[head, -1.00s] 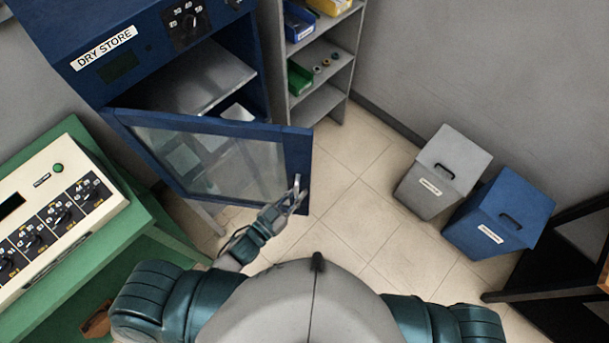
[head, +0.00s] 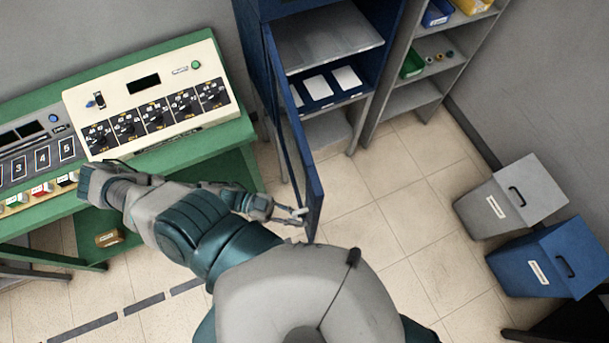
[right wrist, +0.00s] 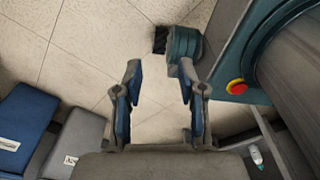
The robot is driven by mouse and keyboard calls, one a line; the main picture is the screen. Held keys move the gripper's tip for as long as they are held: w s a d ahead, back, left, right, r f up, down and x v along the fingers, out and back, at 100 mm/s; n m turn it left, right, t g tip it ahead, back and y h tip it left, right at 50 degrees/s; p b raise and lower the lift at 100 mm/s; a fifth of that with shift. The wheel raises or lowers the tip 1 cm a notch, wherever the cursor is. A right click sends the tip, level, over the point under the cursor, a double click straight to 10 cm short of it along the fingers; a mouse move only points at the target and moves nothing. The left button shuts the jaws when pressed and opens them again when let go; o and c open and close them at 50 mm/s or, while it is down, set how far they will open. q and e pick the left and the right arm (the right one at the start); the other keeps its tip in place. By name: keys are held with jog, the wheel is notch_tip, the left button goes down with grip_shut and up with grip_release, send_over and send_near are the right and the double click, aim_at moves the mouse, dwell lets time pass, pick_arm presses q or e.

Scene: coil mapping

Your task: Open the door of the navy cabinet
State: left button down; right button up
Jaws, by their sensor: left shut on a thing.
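The navy cabinet (head: 391,22) stands at the top middle of the head view. Its glass-paned door (head: 312,190) is swung wide open and shows nearly edge-on. Inside are a grey shelf and a lower shelf with several white cards (head: 317,88). My left gripper (head: 301,214) is shut at the door's free edge, where the handle is; the handle itself is mostly hidden by the fingers. My right gripper (right wrist: 160,90) shows in the right wrist view, its fingers apart with only floor between them.
A green bench (head: 230,135) with a cream control panel (head: 150,100) stands left of the door. Grey shelving (head: 433,45) stands right of the cabinet. A grey bin (head: 490,207) and a blue bin (head: 530,262) stand at the right. Tiled floor between is clear.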

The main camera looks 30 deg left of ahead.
pick_arm(q)
jog(key=shift+s+a+r+m+g, duration=0.1)
jog(key=shift+s+a+m+g, duration=0.2)
jog(key=shift+s+a+g, duration=0.25)
pick_arm(e)
jog(key=shift+w+d, duration=0.1)
jog(key=shift+d, duration=0.95)
pick_arm(q)
jog(key=shift+a, duration=0.1)
jog(key=c, duration=1.5)
grip_release()
jog(key=shift+o, duration=0.2)
jog(key=s+a, duration=0.2)
jog(key=a, duration=1)
jog(key=shift+s, duration=0.2)
pick_arm(e)
jog(key=shift+a, duration=0.45)
pick_arm(q)
jog(key=shift+f, duration=0.2)
